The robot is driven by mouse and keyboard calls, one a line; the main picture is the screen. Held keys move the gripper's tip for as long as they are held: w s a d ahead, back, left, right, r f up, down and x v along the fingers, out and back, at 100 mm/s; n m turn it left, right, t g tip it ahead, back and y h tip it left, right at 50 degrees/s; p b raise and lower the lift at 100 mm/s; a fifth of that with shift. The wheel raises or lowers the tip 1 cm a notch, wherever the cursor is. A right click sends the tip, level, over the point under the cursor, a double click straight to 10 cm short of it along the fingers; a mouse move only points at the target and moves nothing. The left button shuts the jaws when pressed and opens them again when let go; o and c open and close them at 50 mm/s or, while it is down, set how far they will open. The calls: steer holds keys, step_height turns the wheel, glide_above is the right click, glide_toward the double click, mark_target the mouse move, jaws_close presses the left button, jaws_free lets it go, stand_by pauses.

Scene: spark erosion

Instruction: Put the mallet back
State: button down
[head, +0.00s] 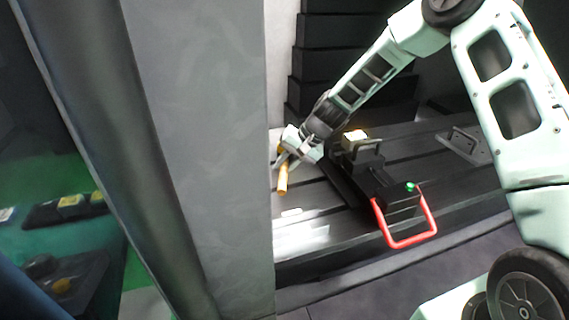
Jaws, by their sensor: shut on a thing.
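In the head view my gripper (288,160) is at the end of my arm, just right of the large grey column. It is shut on the mallet (283,180), whose orange-yellow handle hangs down below the jaws, slightly tilted. A small orange part also shows just above the jaws near the column edge. The mallet's head is not clearly visible. The mallet is over the left end of the dark slotted bench; I cannot tell whether it touches the surface.
A black fixture with a red loop handle (407,243) and a small green light stands on the slotted bench (310,205), right of my gripper. The grey column (205,150) blocks the left side. Dark stepped bellows (340,30) rise behind. A metal bracket (465,143) lies farther right.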

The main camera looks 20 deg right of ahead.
steer(key=shift+f, duration=0.1)
steer(key=c, duration=1.3)
jaws_free()
steer(key=b+v, duration=0.2)
steer(key=v, duration=1)
steer(key=s+a+r+n+g+h, duration=0.1)
steer(key=s+a+n+h, duration=0.15)
steer(key=s+a, duration=0.6)
steer(key=s+a+r+n+g+h, duration=0.15)
steer(key=s+a+n, duration=0.35)
steer(key=s, duration=0.6)
steer(key=s+n+h, duration=0.1)
steer(key=s+n, duration=0.3)
steer(key=s, duration=1.3)
steer(key=shift+f+n+h, duration=0.2)
steer(key=shift+n+h, duration=0.15)
steer(key=shift+h, duration=0.05)
